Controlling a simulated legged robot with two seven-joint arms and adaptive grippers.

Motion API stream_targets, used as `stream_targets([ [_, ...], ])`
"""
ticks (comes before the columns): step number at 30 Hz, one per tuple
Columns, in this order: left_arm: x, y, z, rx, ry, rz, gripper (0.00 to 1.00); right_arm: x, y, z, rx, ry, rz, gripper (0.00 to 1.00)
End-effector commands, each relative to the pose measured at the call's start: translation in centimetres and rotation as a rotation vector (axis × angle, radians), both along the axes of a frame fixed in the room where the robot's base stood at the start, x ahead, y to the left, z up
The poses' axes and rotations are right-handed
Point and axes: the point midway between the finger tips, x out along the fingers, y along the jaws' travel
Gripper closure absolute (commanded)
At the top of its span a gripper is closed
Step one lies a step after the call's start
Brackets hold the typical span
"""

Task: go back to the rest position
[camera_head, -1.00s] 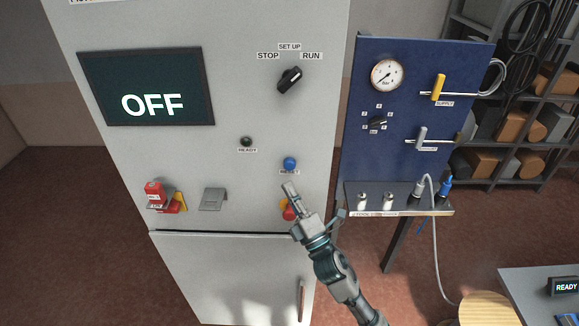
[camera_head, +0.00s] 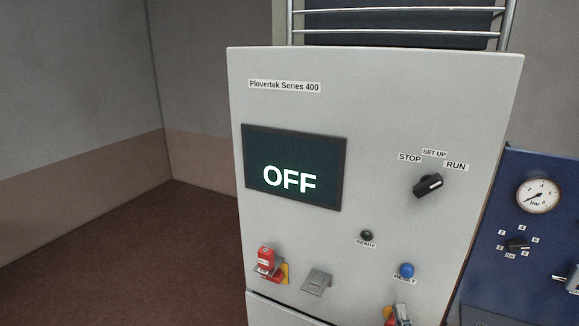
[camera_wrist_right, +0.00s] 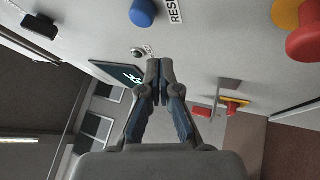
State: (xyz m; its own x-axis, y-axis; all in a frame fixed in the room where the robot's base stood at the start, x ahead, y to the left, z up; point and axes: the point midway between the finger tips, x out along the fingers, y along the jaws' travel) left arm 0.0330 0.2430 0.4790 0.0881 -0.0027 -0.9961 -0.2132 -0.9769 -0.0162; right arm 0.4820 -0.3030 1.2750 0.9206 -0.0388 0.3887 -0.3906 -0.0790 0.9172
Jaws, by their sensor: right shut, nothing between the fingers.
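My right gripper (camera_wrist_right: 159,78) is shut and empty in the right wrist view, its fingertips together in front of the grey machine panel. In the head view only its tip (camera_head: 402,314) shows at the bottom edge, in front of the red button (camera_head: 390,316) and below the blue RESET button (camera_head: 407,270). The blue button (camera_wrist_right: 143,12) and the red button on yellow (camera_wrist_right: 305,40) also show in the wrist view, apart from the fingers. My left gripper is not in view.
The grey machine cabinet (camera_head: 380,110) has an OFF display (camera_head: 294,168), a black selector (camera_head: 428,186), a dark READY lamp (camera_head: 366,235) and a red switch part (camera_head: 266,258). A blue gauge panel (camera_head: 535,235) stands at right. The floor (camera_head: 130,255) at left is clear.

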Motion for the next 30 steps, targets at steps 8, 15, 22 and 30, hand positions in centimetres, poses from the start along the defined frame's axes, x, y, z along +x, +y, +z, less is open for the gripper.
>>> stream_targets([
  [8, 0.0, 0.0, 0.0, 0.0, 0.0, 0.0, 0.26, -5.4, 1.3, -21.1, 0.705, 0.653, -0.106, 1.0],
  [15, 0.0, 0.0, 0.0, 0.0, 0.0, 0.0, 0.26, -15.2, 5.1, -32.1, 1.104, 1.065, -0.314, 1.0],
  [22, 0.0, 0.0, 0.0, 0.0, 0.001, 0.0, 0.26, -23.9, 8.5, -36.7, 1.321, 1.335, -0.521, 1.0],
  [30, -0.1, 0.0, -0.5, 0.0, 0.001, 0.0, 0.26, -24.2, 9.3, -46.5, 1.345, 1.415, -0.595, 1.0],
])
